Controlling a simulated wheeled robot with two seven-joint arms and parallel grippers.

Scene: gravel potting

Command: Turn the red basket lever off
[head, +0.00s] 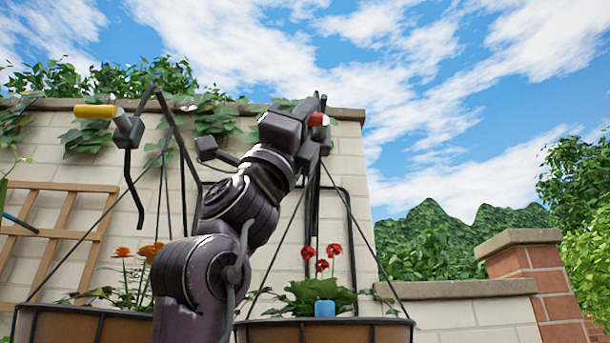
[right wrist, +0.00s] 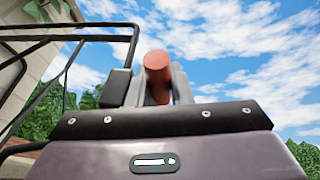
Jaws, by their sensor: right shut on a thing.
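The red lever (head: 318,119) is high above the right hanging basket (head: 270,332), which holds red flowers. My right gripper (head: 313,128) is raised to it and shut on it; the fingers hide most of the lever in the head view. In the right wrist view the red lever (right wrist: 157,76) shows as a rounded red end between the fingers. My left gripper is not in view.
A yellow lever (head: 95,111) sits on a bracket above the left basket (head: 75,328) with orange flowers. Black hanger rods and chains run close around my right arm. A brick wall with ivy stands behind; open sky lies to the right.

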